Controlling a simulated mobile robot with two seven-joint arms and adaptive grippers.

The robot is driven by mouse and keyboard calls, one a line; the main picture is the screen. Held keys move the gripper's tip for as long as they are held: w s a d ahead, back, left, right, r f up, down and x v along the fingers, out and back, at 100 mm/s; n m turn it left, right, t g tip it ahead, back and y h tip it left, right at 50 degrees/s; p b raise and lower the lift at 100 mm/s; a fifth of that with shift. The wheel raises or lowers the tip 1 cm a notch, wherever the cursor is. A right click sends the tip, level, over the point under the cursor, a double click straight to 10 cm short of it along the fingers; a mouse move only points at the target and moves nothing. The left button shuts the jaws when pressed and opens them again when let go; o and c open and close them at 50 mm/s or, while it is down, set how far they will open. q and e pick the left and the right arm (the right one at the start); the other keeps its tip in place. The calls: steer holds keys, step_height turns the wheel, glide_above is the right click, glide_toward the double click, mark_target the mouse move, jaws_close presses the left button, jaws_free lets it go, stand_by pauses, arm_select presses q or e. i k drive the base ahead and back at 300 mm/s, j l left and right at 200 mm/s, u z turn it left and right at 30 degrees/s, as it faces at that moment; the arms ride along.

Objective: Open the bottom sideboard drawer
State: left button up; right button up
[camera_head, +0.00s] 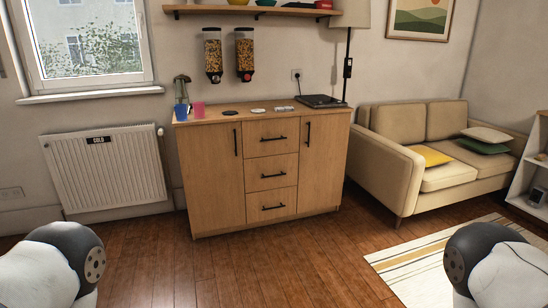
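The wooden sideboard (215,190) stands against the wall in the middle of the view, with a door on each side and three drawers between them. All of its doors and drawers look closed. The bottom drawer (271,199) is lowest in the middle column and has a dark horizontal bar handle (273,207). Only rounded parts of my two arms show, at the lower left and lower right corners, well apart from the sideboard. Neither of my grippers is in view.
Bare wooden floor (240,265) lies in front of the sideboard. A striped rug (400,265) is at the right, before a beige sofa (390,166). A white radiator (105,170) is on the left wall. Cups and a turntable (320,101) stand on the sideboard top.

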mark_target(263, 206)
steer(key=i, duration=0.85)
steer(key=i+z, duration=0.1)
steer(key=i, duration=0.75)
steer(key=i+j, duration=0.15)
steer(key=i, duration=0.65)
steer(key=i+z, duration=0.2)
steer(key=i, duration=0.2)
steer(key=i+j+z, duration=0.25)
steer(key=i, duration=0.15)
